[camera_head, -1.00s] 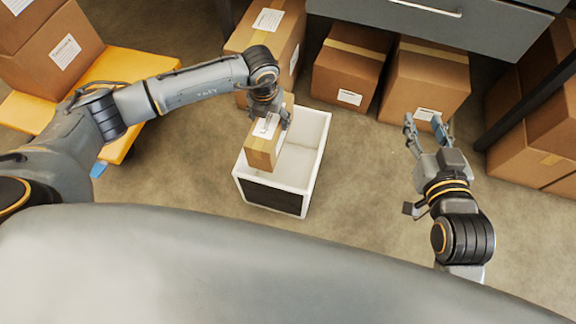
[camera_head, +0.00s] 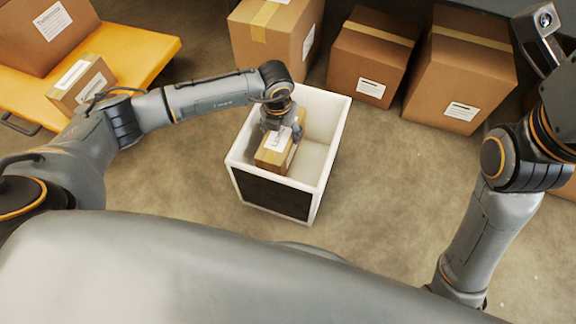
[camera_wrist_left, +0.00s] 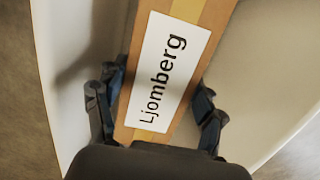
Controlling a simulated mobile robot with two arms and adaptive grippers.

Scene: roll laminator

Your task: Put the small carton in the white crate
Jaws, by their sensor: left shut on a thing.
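The small carton (camera_head: 272,158) is brown with tan tape and a white label. In the left wrist view the carton (camera_wrist_left: 203,15) shows the label "Ljomberg". My left gripper (camera_head: 282,130) is shut on it, with one finger on each side in the wrist view (camera_wrist_left: 158,105). The carton is between the walls of the white crate (camera_head: 322,165), towards its left side. I cannot tell whether it touches the crate floor. The white crate, with a dark front panel, stands on the floor. My right arm is at the right, its fingers out of view.
Large brown cartons (camera_head: 368,62) stand behind the crate, below a dark drawer unit. A yellow cart (camera_head: 140,50) at the upper left carries a large carton and a smaller labelled one (camera_head: 82,85). The floor right of the crate is clear.

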